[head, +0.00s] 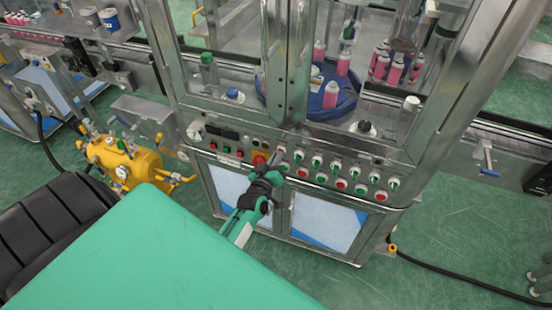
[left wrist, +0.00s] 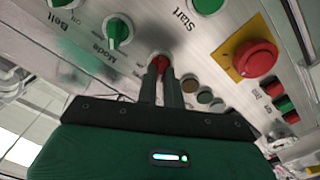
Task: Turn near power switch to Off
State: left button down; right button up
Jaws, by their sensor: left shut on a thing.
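The control panel of the near machine (head: 300,170) carries a row of switches and buttons. My left gripper (head: 279,154) reaches up to this panel, just right of the red emergency stop button (head: 259,158). In the left wrist view my left gripper (left wrist: 159,72) has its two fingers close together on a red knob (left wrist: 159,59), which is partly hidden by the fingertips. No power label is readable, so I cannot confirm the knob's name or its exact angle. My right gripper is not in view.
In the left wrist view, a green Mode knob (left wrist: 118,30) and a green Start knob (left wrist: 207,4) are close by. The emergency stop (left wrist: 248,59) sits on a yellow plate at the right. A yellow tank (head: 125,165) stands left of the machine.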

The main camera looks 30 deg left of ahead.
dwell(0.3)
pick_arm(q)
jog(key=c, duration=1.5)
grip_release()
jog(key=shift+c, duration=0.2)
jog(key=shift+s, duration=0.1)
jog(key=b+v, duration=0.3)
jog(key=v, duration=1)
jog(key=shift+s+d, duration=0.15)
jog(key=shift+s, duration=0.15)
